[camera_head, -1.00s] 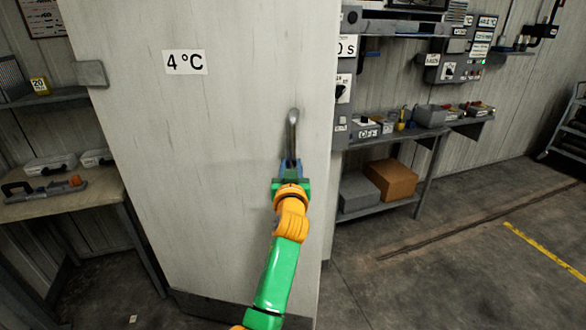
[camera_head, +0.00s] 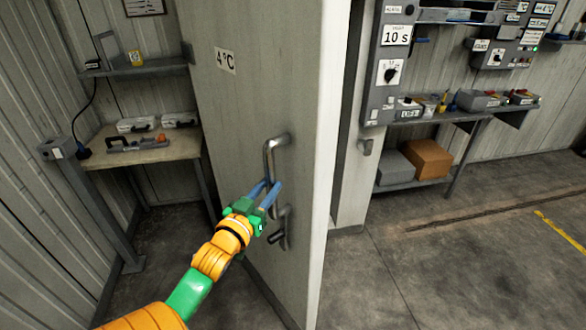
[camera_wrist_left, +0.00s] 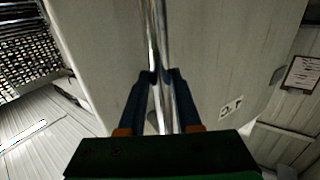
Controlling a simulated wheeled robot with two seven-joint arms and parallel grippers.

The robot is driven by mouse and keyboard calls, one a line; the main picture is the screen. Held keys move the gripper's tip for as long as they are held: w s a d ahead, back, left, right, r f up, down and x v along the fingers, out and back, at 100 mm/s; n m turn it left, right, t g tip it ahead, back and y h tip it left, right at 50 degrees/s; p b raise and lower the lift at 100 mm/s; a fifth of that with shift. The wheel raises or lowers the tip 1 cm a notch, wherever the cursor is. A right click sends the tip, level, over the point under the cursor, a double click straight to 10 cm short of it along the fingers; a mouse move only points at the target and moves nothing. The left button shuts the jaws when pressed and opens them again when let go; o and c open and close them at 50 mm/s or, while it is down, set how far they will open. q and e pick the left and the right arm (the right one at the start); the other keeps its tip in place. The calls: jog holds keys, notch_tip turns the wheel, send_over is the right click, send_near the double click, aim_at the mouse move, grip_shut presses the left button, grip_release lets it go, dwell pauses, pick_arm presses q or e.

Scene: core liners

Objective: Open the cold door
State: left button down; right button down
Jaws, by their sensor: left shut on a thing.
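The cold door (camera_head: 235,110) is a tall pale panel with a "4°C" label (camera_head: 225,60). It stands at an angle with its thick free edge (camera_head: 328,130) showing, apart from the grey post to the right. My left gripper (camera_head: 267,189) is shut on the door's upright metal handle (camera_head: 274,147), at its lower part. In the left wrist view the blue fingers (camera_wrist_left: 159,78) lie on both sides of the shiny handle bar (camera_wrist_left: 158,40). A lever (camera_head: 283,230) sits below the handle. My right gripper is not in view.
A grey control panel (camera_head: 391,70) marked "10 s" stands right of the door. A workbench (camera_head: 150,148) with cases and a shelf (camera_head: 140,66) are on the left. A cardboard box (camera_head: 427,158) lies on a low shelf at right. The floor at right (camera_head: 460,265) is clear.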

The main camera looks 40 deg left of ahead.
pick_arm(q)
jog(key=s, duration=0.1)
jog(key=s+a, duration=0.1)
jog(key=s, duration=0.1)
jog(key=shift+a+r, duration=0.15)
jog(key=shift+r, duration=0.25)
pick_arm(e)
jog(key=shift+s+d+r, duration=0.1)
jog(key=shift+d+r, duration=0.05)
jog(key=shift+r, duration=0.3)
pick_arm(q)
jog(key=shift+w, duration=0.1)
jog(key=c, duration=0.8)
grip_release()
jog(key=shift+c, duration=0.2)
jog(key=shift+o, duration=1.2)
jog(key=shift+a+f, duration=0.2)
jog(key=shift+a, duration=0.2)
jog(key=shift+f, duration=0.2)
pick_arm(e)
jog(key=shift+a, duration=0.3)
